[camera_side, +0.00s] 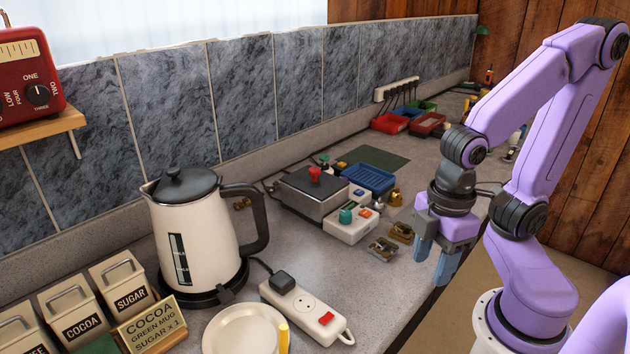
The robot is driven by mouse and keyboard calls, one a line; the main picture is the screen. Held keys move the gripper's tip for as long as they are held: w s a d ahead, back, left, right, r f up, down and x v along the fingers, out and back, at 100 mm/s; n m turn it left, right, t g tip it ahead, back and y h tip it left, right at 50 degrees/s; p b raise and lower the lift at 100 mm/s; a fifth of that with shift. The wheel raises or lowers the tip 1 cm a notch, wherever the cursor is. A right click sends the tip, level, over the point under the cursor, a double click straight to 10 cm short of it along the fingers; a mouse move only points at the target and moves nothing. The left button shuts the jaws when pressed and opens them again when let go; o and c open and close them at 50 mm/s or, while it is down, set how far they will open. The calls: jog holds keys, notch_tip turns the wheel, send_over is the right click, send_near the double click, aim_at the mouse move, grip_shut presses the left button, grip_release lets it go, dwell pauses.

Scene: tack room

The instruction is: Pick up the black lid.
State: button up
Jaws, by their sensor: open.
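The black lid (185,184) sits on top of the cream kettle (190,240) at the left of the counter. The lid has a raised knob. My gripper (432,268) hangs at the right, near the counter's front edge, with its blue-grey fingers pointing down. It is open and appears empty. It is far to the right of the lid, well apart from it.
A power strip (308,312), a white plate (240,330) and a recipe sign (148,323) stand in front of the kettle. Canisters (121,283) stand left. A grey box (313,190) with controls lies between kettle and gripper. A shelf (50,128) overhangs upper left.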

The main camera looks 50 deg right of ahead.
jog(key=shift+o, duration=0.2)
jog(key=w+a+r+n, duration=0.1)
jog(key=w+a+r, duration=0.15)
jog(key=w, duration=0.35)
jog(key=w+a+r, duration=0.2)
jog(key=w+r, duration=0.1)
jog(key=w, duration=0.2)
jog(key=w+d+r+n, duration=0.1)
jog(key=w+d+r, duration=0.15)
jog(key=w, duration=0.45)
jog(key=w+d+r+h, duration=0.1)
jog(key=w+r, duration=0.3)
jog(key=w, duration=0.3)
jog(key=w+d+r+n, duration=0.1)
jog(key=w+d+r, duration=0.15)
jog(key=w, duration=0.35)
send_over(314, 169)
jog(key=shift+h, duration=0.4)
jog(key=f, duration=0.8)
jog(key=shift+w+a+f, duration=0.15)
jog(key=shift+w+a, duration=0.1)
jog(key=shift+a, duration=0.05)
jog(key=shift+s+d+f, duration=0.1)
jog(key=shift+s+f, duration=0.05)
jog(key=shift+f, duration=1.25)
jog(key=shift+s+d+f, duration=0.1)
jog(key=shift+s+f, duration=0.05)
jog(key=shift+f, duration=1.2)
grip_shut()
